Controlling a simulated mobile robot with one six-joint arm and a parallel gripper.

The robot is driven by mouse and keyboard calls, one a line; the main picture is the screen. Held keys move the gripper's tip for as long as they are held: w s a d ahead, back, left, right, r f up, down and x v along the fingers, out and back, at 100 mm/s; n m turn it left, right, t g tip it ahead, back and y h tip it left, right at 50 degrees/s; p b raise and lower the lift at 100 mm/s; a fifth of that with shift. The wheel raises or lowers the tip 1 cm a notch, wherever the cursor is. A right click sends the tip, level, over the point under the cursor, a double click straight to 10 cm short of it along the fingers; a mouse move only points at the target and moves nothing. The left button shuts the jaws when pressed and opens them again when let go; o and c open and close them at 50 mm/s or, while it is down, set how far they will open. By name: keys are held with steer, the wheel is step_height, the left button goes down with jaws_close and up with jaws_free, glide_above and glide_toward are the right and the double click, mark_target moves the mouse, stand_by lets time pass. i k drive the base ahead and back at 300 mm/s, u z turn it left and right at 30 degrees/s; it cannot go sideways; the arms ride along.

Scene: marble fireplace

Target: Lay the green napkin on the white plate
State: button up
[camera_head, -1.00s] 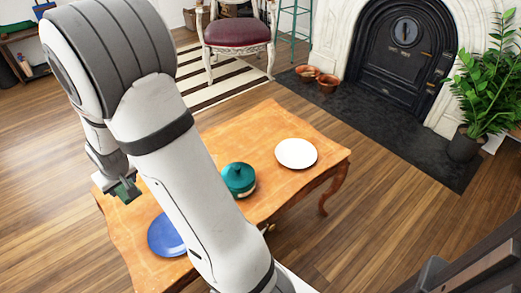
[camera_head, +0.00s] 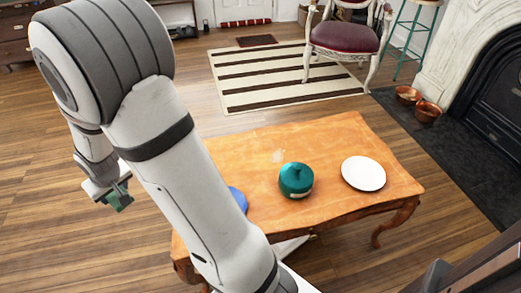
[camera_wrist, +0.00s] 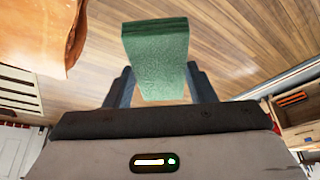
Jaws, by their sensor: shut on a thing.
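The green napkin (camera_wrist: 157,62) is a folded block in the wrist view, held between the two fingers of my gripper (camera_wrist: 160,88). In the head view my gripper (camera_head: 119,196) is at the left, out over the floor beyond the table's left side, with the napkin (camera_head: 120,203) below it. The white plate (camera_head: 363,173) lies on the right part of the wooden table and looks empty. My gripper is well to the left of the plate.
A teal lidded pot (camera_head: 296,180) stands on the table (camera_head: 335,137), just left of the plate. A blue plate (camera_head: 238,199) is partly hidden behind my arm. A chair (camera_head: 346,38) and copper pots (camera_head: 427,111) stand beyond the table.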

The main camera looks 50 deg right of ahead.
mark_target(363, 174)
steer(key=u, duration=0.7)
steer(key=k, duration=2)
steer(key=z, duration=1.2)
steer(key=i, duration=0.5)
steer(key=z, duration=0.15)
